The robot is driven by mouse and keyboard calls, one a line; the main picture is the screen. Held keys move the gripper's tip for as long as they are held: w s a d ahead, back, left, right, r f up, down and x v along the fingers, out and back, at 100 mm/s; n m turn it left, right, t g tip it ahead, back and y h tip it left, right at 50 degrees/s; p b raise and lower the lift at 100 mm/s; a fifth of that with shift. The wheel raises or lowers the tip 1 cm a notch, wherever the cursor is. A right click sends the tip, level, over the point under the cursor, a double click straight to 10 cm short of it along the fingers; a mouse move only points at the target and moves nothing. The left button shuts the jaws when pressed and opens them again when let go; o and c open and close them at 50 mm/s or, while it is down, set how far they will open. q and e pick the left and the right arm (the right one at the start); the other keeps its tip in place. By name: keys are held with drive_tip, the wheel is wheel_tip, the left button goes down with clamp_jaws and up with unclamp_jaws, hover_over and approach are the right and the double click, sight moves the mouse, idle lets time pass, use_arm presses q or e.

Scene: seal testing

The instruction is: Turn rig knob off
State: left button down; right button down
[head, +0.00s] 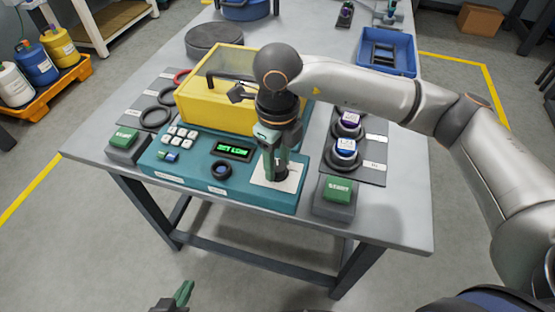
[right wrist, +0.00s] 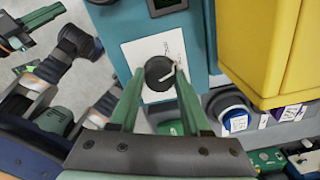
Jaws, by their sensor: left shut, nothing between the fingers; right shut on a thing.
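The teal test rig (head: 200,186) stands at the front of the grey table, with a small display (head: 233,149) showing green text. Its white dial plate (head: 290,178) is at the right end. In the right wrist view the round black knob (right wrist: 159,72) with a pale pointer sits on the white plate (right wrist: 148,50). My right gripper (head: 270,178) points down over the plate and hides the knob in the head view. In the right wrist view its fingers (right wrist: 159,78) are shut on the knob. My left gripper (head: 181,293) is low in front of the table, shut and empty.
Black rings lie at left, and capped pieces stand on a dark mat at right. A blue bin (head: 397,45) is farther back.

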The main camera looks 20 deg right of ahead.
sight(277, 166)
drive_tip(key=shift+f+n+b, duration=0.2)
drive_tip(key=shift+n+b, duration=0.5)
drive_tip(key=shift+n, duration=0.1)
drive_tip(key=n+b, duration=0.2)
drive_tip(key=n, duration=0.3)
drive_tip(key=shift+b, duration=0.4)
drive_tip(key=c, duration=0.8)
unclamp_jaws()
drive_tip(key=shift+r+n, duration=0.15)
drive_tip(key=shift+n, duration=0.25)
drive_tip(key=o, duration=0.8)
wheel_tip(277, 166, up, 7)
drive_tip(key=p, duration=0.4)
drive_tip(key=shift+r, duration=0.15)
